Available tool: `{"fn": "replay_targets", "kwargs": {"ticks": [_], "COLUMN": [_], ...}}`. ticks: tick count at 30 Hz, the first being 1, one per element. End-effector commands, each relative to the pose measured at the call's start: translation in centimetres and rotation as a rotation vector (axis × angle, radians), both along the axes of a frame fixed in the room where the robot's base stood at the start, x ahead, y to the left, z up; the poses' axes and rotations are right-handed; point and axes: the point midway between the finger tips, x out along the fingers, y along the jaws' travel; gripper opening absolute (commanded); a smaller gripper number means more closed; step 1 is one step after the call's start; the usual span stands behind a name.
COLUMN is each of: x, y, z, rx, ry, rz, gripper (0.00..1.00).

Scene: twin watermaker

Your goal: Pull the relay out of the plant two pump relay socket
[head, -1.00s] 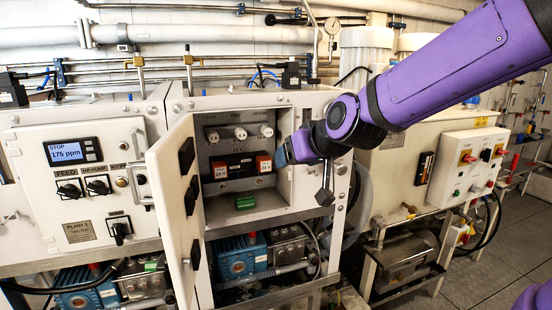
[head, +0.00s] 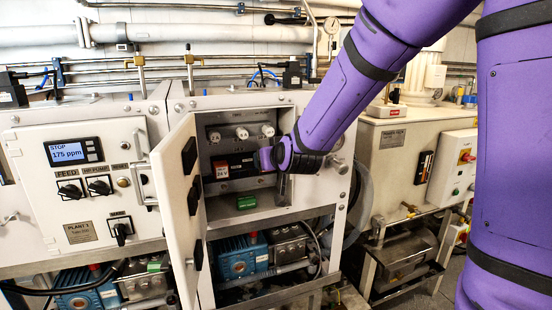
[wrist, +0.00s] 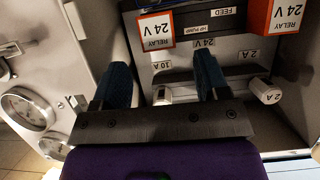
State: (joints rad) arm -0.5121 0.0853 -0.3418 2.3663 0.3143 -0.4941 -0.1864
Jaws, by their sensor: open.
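Two orange-and-white relays marked 24 V sit in the open plant two cabinet. In the wrist view, where the lettering is upside down, one relay (wrist: 157,30) is ahead of my gripper (wrist: 160,78), roughly in line with the gap between its fingers. The other relay (wrist: 286,22) is at the upper right, outside the fingers. An HP PUMP label shows beside the first relay. In the head view the left relay (head: 221,168) is clear, and my gripper (head: 267,158) hides the right one. My gripper is open and empty, apart from both relays.
The cabinet door (head: 178,210) stands open on the left. White fuse holders (head: 242,133) line the cabinet above the relays, and a green block (head: 246,202) sits below. Gauges (wrist: 28,108) show at the left of the wrist view.

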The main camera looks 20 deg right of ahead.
Motion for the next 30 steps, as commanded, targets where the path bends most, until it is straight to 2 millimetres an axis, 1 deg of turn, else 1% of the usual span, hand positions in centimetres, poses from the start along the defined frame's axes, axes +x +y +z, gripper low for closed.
{"fn": "replay_targets", "kwargs": {"ticks": [1, 3, 10, 15, 24, 26, 27, 29, 30], "x": [0.8, 1.7, 4.0, 4.7, 4.8, 4.8, 4.8, 4.8, 4.8], "y": [0.0, 0.0, 0.0, 0.0, 0.0, 0.0, 0.0, 0.0, 0.0], "z": [-0.4, -0.7, -1.6, -1.9, -2.0, -2.0, -2.0, -2.0, -2.0], "rx": [-0.002, -0.002, 0.000, 0.001, 0.001, 0.001, 0.001, 0.001, 0.001], "ry": [0.001, 0.001, 0.000, -0.001, -0.001, 0.000, 0.000, 0.000, 0.000], "rz": [-0.001, -0.001, -0.001, 0.000, 0.000, 0.000, 0.000, 0.000, 0.000], "gripper": [0.68, 0.68, 0.68, 0.68, 0.68, 0.54, 0.45, 0.31, 0.22]}}
